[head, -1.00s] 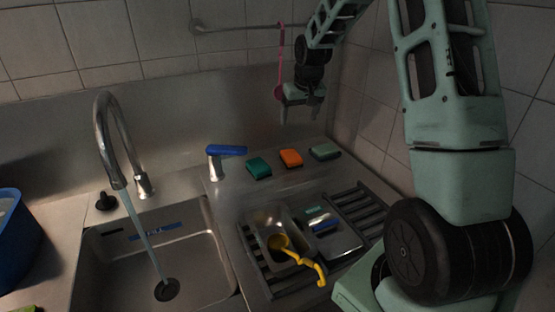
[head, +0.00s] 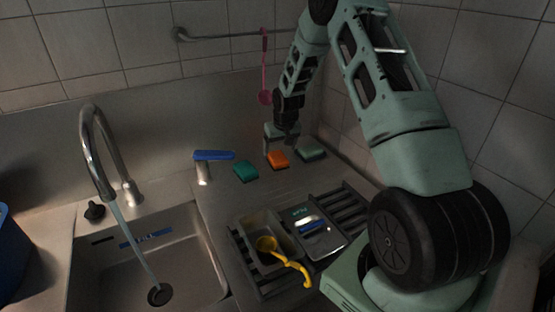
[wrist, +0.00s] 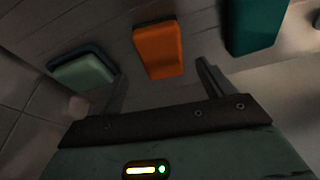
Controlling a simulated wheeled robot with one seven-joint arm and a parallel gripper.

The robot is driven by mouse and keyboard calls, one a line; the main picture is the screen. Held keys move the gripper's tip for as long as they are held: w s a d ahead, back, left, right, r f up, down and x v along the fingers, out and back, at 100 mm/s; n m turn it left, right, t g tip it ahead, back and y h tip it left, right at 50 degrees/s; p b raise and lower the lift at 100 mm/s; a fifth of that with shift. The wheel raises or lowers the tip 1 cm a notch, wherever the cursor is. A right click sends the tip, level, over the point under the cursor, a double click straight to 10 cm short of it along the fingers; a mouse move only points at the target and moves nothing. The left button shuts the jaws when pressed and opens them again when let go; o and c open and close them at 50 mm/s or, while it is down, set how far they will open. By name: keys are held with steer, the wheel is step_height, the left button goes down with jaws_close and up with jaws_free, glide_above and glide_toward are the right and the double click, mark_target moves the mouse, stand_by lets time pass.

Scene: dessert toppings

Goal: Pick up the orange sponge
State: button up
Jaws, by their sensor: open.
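The orange sponge (head: 278,159) lies on the steel counter behind the drying rack, between two other sponges. In the wrist view the orange sponge (wrist: 158,50) sits ahead of my gripper's fingers, roughly between their lines. My gripper (head: 280,146) points down just over and behind the orange sponge in the head view. Its fingers (wrist: 160,85) are spread apart in the wrist view with nothing between them. I cannot tell whether a fingertip touches the sponge.
A teal sponge (head: 245,170) lies left of the orange one, and a pale green sponge (head: 312,152) lies close on its right. A blue-handled tap (head: 213,156) stands farther left. A rack holds a metal pan (head: 243,236) with a yellow ladle (head: 284,258). A pink utensil (head: 265,97) hangs behind.

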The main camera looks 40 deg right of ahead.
mark_target(278, 157)
steer(key=shift+a+p+x, duration=0.1)
steer(key=shift+p+x, duration=0.35)
steer(key=shift+x, duration=0.7)
steer(key=shift+a+p+x, duration=0.15)
steer(key=shift+p+x, duration=0.25)
steer(key=shift+x, duration=0.7)
steer(key=shift+s, duration=0.15)
steer(key=c, duration=1)
steer(key=shift+c, duration=0.3)
steer(key=shift+s+r+b, duration=0.15)
steer(key=shift+r+b, duration=0.4)
steer(key=shift+b, duration=0.2)
steer(key=v, duration=0.2)
steer(key=b+v, duration=0.1)
steer(key=w+b+v, duration=0.1)
steer(key=v, duration=0.1)
steer(key=shift+s+d+r, duration=0.15)
steer(key=shift+d+r, duration=0.05)
steer(key=shift+r, duration=0.25)
steer(key=s+a+b, duration=0.2)
steer(key=s, duration=0.7)
steer(key=s+a+b, duration=0.2)
steer(key=s, duration=0.7)
steer(key=shift+s+a+b, duration=0.2)
steer(key=shift+a+b, duration=0.1)
steer(key=shift+a, duration=0.1)
